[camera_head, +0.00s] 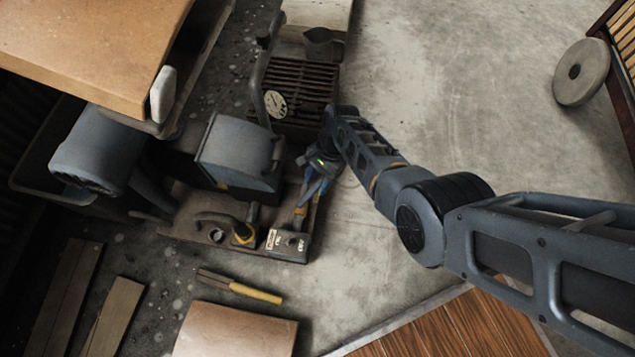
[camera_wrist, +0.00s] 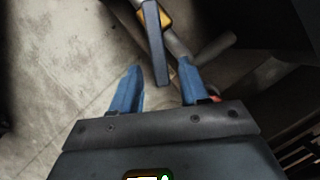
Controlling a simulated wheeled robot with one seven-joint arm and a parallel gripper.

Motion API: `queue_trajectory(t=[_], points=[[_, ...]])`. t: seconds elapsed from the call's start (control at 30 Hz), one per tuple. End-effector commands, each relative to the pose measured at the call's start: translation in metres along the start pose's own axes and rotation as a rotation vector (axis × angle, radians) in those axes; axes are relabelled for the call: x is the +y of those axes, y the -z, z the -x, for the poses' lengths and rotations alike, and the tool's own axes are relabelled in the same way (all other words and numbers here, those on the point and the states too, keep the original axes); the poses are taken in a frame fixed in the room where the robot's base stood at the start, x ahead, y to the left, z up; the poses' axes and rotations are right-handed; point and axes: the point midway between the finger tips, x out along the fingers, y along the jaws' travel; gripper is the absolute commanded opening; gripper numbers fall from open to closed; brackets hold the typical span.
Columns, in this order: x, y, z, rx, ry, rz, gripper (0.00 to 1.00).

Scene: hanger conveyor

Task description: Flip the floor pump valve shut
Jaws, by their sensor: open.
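The floor pump (camera_head: 238,150) is a grey motor housing on a brown base with pipes. What looks like its valve is a long blue-grey lever (camera_wrist: 155,45) beside a pipe with a yellow patch (camera_wrist: 166,19). In the head view this spot (camera_head: 299,211) is small and partly covered by my gripper (camera_head: 311,190). In the wrist view my gripper (camera_wrist: 161,66) is open, with blue fingers. The lever's lower end reaches into the gap between the fingertips. I cannot tell whether it touches either finger.
A gauge (camera_head: 275,103) and a slatted grille (camera_head: 308,85) stand behind the gripper. A labelled block (camera_head: 287,243) sits at the base's front corner. A yellow-handled tool (camera_head: 243,287) lies on the floor. The floor to the right is clear, except a round disc (camera_head: 581,72).

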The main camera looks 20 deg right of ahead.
Motion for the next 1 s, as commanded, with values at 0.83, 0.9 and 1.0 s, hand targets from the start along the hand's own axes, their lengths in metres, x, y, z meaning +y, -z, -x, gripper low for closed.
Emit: queue_trajectory(t=[0.83, 0.9, 1.0], points=[[-0.0001, 0.0, -0.0029, 0.001, 0.001, 0.0, 0.0], [-0.0001, -0.0001, -0.0029, 0.001, 0.001, 0.0, 0.0], [-0.0001, -0.0001, -0.0029, 0.001, 0.001, 0.0, 0.0]])
